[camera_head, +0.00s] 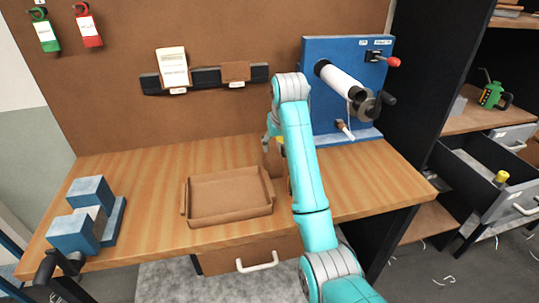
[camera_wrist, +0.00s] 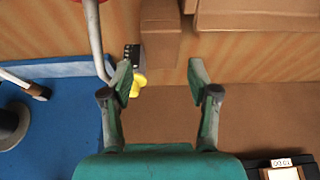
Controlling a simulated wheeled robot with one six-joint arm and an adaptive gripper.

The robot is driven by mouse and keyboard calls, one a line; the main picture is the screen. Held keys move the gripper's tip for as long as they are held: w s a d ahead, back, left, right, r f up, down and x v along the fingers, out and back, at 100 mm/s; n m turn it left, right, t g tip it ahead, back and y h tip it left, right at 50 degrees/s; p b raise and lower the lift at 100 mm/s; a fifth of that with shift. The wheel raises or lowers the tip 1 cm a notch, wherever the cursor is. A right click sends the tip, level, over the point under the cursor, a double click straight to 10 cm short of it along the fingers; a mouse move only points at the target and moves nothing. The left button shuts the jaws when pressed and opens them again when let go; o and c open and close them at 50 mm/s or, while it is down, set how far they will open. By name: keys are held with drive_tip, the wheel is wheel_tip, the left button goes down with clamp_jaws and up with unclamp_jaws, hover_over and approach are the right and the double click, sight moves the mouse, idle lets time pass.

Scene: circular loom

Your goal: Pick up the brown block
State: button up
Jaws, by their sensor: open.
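The brown block (camera_head: 272,158) stands on the table right of the brown tray, partly hidden by my arm. In the wrist view the brown block (camera_wrist: 160,32) is an upright box at top centre, just above the gap between my fingertips. My gripper (camera_head: 270,138) is behind and above it in the head view, partly hidden by my arm. In the wrist view my gripper (camera_wrist: 159,74) is open, with one finger on each side of an empty gap. Whether the block reaches between the fingertips in depth I cannot tell.
The brown tray (camera_head: 228,220) is empty, left of the block. A small yellow-and-black item (camera_wrist: 137,84) is close to the left finger. The blue loom panel (camera_head: 318,75) with roller and cranks stands at right. Blue blocks (camera_head: 75,232) sit at far left; the table between is clear.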

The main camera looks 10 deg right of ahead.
sight(274, 155)
drive_tip(key=shift+w+f, duration=0.15)
drive_tip(key=shift+w, duration=0.3)
drive_tip(key=x, duration=0.5)
drive_tip(key=shift+w+f, duration=0.1)
drive_tip(key=shift+f, duration=0.1)
drive_tip(key=shift+s+x, duration=0.1)
drive_tip(key=shift+x, duration=1.2)
drive_tip(key=shift+s+x, duration=0.15)
drive_tip(key=shift+x, duration=1.1)
clamp_jaws()
drive_tip(key=shift+r, duration=0.1)
wheel_tip(274, 155, up, 18)
